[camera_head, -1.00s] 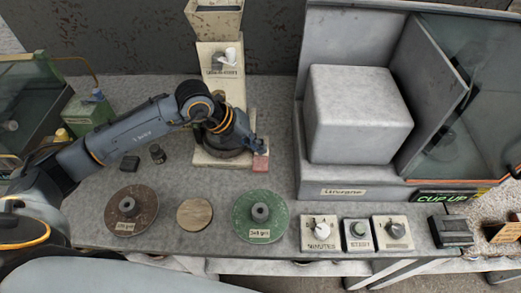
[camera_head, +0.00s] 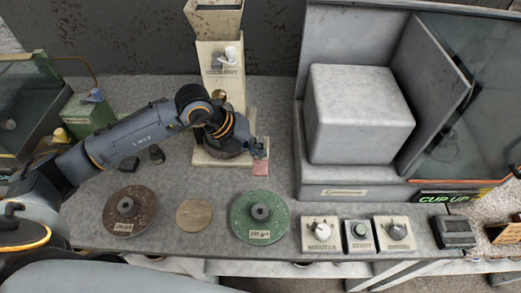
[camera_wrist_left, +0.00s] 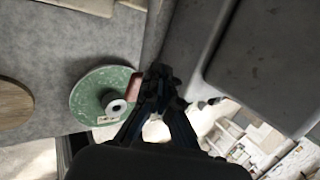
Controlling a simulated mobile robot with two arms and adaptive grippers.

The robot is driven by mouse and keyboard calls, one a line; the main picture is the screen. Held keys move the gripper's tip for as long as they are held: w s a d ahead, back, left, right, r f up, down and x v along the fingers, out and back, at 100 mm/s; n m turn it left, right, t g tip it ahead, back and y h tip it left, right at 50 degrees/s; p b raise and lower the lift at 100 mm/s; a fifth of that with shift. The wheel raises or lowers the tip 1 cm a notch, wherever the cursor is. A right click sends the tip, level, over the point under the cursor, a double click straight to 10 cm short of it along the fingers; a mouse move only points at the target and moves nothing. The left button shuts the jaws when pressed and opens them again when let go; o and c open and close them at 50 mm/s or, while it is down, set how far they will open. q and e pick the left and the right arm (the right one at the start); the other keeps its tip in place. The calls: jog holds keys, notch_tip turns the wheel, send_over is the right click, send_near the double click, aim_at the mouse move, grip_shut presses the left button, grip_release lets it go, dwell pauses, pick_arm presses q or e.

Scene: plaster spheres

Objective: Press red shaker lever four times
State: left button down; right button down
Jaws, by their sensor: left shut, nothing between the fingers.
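The shaker is a tall cream unit (camera_head: 228,60) at the back middle with a flat base (camera_head: 205,158). Its small red lever (camera_head: 260,168) sticks out at the base's front right corner. My left gripper (camera_head: 258,150) is shut and empty, with its fingertips right over the lever's back part. Whether they touch it I cannot tell. In the left wrist view the shut fingertips (camera_wrist_left: 160,80) are beside the red lever (camera_wrist_left: 136,88), which they partly cover. My right gripper is not in view.
A brown disc (camera_head: 118,196), a wooden disc (camera_head: 194,214) and a green disc (camera_head: 246,208) lie along the front. Several cream control boxes (camera_head: 321,248) stand at the front right. A large grey machine (camera_head: 350,191) fills the right. The table left of the shaker holds small dark objects.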

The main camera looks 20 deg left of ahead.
pick_arm(q)
jog(key=shift+s+f, duration=0.2)
jog(key=shift+f, duration=0.3)
dwell(0.7)
jog(key=shift+w+a+r+p, duration=0.1)
jog(key=shift+w+r+p, duration=0.15)
jog(key=shift+r, duration=0.35)
jog(key=shift+w+d+r+p, duration=0.1)
jog(key=shift+w+r+p, duration=0.15)
jog(key=shift+r, duration=0.35)
jog(key=shift+w+a+r+p, duration=0.1)
jog(key=shift+w+r+p, duration=0.15)
jog(key=shift+r, duration=0.75)
jog(key=shift+w+a, duration=0.1)
jog(key=r+p, duration=0.1)
jog(key=w+r+p, duration=0.1)
jog(key=r, duration=0.1)
jog(key=w+r+p, duration=0.1)
jog(key=shift+a+r, duration=0.25)
jog(key=shift+r, duration=0.05)
